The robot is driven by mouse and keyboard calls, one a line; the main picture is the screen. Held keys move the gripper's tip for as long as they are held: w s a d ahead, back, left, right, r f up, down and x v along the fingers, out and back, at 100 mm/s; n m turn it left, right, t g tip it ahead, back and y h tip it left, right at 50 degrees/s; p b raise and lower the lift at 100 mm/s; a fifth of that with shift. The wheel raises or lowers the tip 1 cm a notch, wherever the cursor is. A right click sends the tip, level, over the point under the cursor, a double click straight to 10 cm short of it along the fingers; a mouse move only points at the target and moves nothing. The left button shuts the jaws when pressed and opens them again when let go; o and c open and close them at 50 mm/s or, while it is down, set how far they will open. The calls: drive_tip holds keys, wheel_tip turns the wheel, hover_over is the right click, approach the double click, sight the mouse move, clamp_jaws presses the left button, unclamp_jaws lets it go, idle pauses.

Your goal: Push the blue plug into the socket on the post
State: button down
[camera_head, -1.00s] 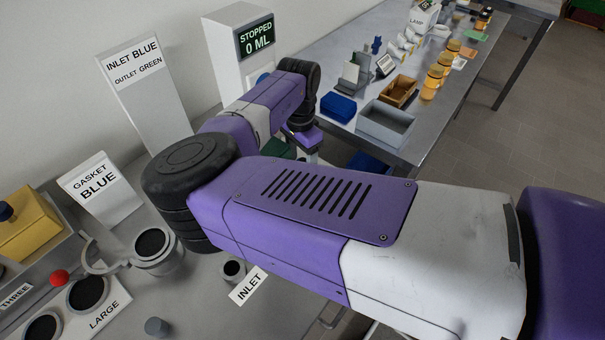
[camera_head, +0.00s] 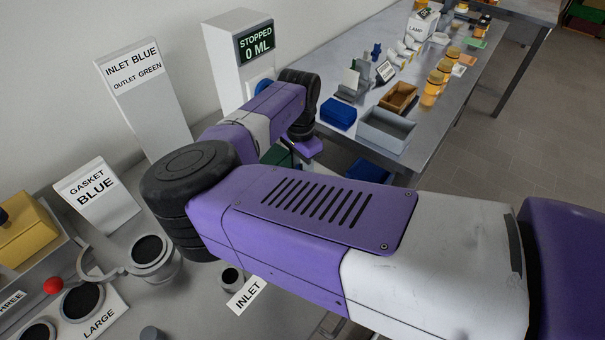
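A white post (camera_head: 232,75) with a dark display reading "STOPPED 0 ML" stands at the back, behind my arm. A small blue patch (camera_head: 262,86) shows low on its front face, mostly covered by my wrist. I cannot tell whether it is the blue plug or part of the socket. My purple arm reaches across the middle of the picture, and its wrist ends close in front of this post. My gripper and its fingertips are hidden behind the arm, so its hold on anything is not visible.
A sign reading "INLET BLUE, OUTLET GREEN" (camera_head: 140,95) and a "GASKET BLUE" sign (camera_head: 97,195) stand left. An "INLET" label (camera_head: 246,295) lies in front. A blue box (camera_head: 338,113), a grey tray (camera_head: 388,130) and a brown wooden tray (camera_head: 398,97) occupy the right bench. Open floor lies further right.

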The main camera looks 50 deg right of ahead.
drive_tip(key=shift+r, duration=0.1)
drive_tip(key=shift+r+p, duration=2.8)
drive_tip(key=shift+r, duration=0.15)
drive_tip(key=shift+f, duration=0.1)
